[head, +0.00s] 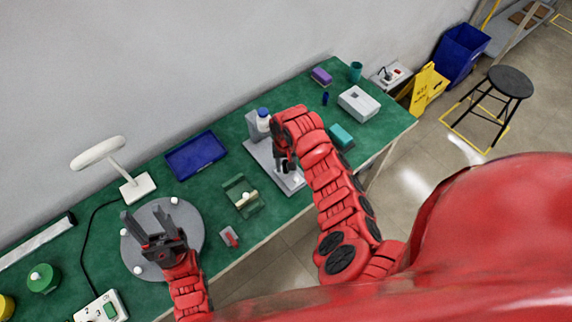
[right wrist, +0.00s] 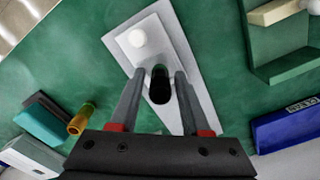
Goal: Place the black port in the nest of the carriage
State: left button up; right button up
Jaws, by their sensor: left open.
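The black port (right wrist: 159,90) stands between the fingers of my right gripper (right wrist: 160,76) in the right wrist view. Pale plate shows on both sides of it, so the fingers look apart from it. In the head view my right gripper (head: 284,163) is low over the grey base plate (head: 262,156). My left gripper (head: 153,224) is open and empty above the round grey turntable (head: 188,238).
A teal block (head: 341,136) is close on the right.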

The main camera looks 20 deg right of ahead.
jog(key=shift+o, duration=0.5)
jog(key=shift+r, duration=0.1)
jog(key=shift+r, duration=0.15)
jog(key=shift+w+r, duration=0.1)
jog(key=shift+r, duration=0.2)
notch_tip(320, 180, up, 4)
jog(key=shift+r+b, duration=0.2)
jog(key=shift+b, duration=0.65)
notch_tip(320, 180, up, 7)
jog(key=p, duration=0.2)
jog(key=shift+f, duration=0.1)
